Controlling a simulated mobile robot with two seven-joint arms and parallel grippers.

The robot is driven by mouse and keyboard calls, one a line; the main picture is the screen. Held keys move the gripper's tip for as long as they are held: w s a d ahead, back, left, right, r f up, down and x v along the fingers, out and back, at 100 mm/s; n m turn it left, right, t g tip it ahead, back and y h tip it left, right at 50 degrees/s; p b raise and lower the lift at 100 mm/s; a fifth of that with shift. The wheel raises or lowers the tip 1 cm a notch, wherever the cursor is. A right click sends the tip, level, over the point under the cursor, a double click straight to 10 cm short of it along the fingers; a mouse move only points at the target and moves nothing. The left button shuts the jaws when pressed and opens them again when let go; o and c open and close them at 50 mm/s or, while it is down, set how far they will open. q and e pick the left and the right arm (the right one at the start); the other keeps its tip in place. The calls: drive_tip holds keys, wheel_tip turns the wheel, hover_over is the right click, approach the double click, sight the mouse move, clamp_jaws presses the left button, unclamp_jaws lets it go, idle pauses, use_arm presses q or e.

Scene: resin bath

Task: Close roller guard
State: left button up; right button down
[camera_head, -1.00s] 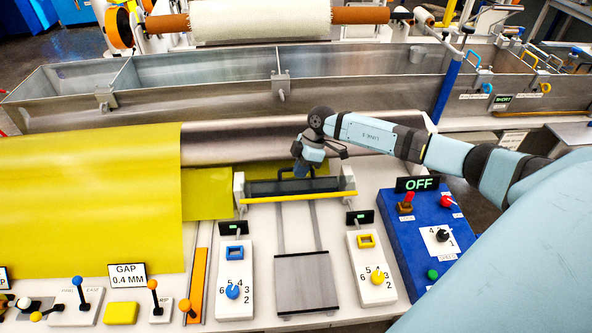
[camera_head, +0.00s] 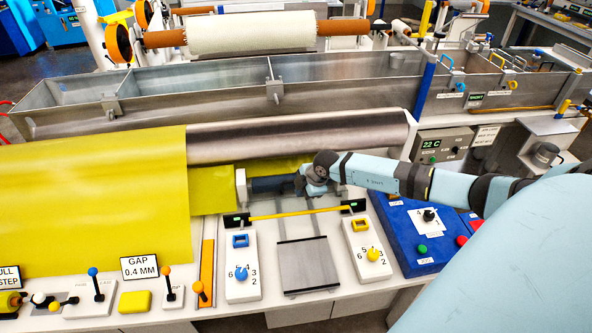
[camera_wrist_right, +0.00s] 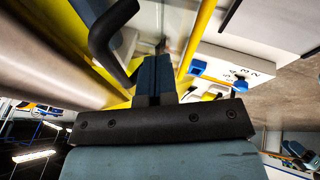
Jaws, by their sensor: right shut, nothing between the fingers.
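What I take for the roller guard is the part with a long yellow bar (camera_head: 300,213), across the white deck in front of the steel roller (camera_head: 290,138) in the head view. The yellow bar also shows in the wrist view (camera_wrist_right: 197,40). My right gripper (camera_head: 315,188) is behind the bar, near the dark small roller (camera_head: 268,184); my wrist hides part of that area. In the wrist view the right gripper's blue fingers (camera_wrist_right: 154,75) are shut and empty. A black bent handle (camera_wrist_right: 108,42) is close beside them; contact is unclear. My left gripper is not in view.
Yellow sheet (camera_head: 95,205) covers the left side. White control boxes with a blue knob (camera_head: 241,273) and a yellow knob (camera_head: 373,255) flank a grey plate (camera_head: 308,266). A blue panel (camera_head: 405,240) is at right, under my arm. Steel troughs (camera_head: 200,80) lie behind.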

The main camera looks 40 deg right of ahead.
sight(300, 209)
drive_tip(key=shift+s+a+f, duration=0.15)
drive_tip(key=shift+s+f, duration=0.05)
drive_tip(key=shift+f, duration=0.25)
drive_tip(key=shift+s+a+f, duration=0.1)
drive_tip(key=shift+s+f, duration=0.05)
drive_tip(key=shift+f, duration=0.3)
drive_tip(key=shift+s+f+p, duration=0.25)
drive_tip(key=shift+f+p, duration=0.15)
drive_tip(key=shift+f, duration=0.8)
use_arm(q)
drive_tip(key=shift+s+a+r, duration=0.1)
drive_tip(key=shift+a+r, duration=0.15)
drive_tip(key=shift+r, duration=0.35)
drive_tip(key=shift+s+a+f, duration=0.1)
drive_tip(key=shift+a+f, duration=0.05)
use_arm(e)
drive_tip(key=shift+s+a+f, duration=0.2)
drive_tip(key=shift+s+f, duration=0.05)
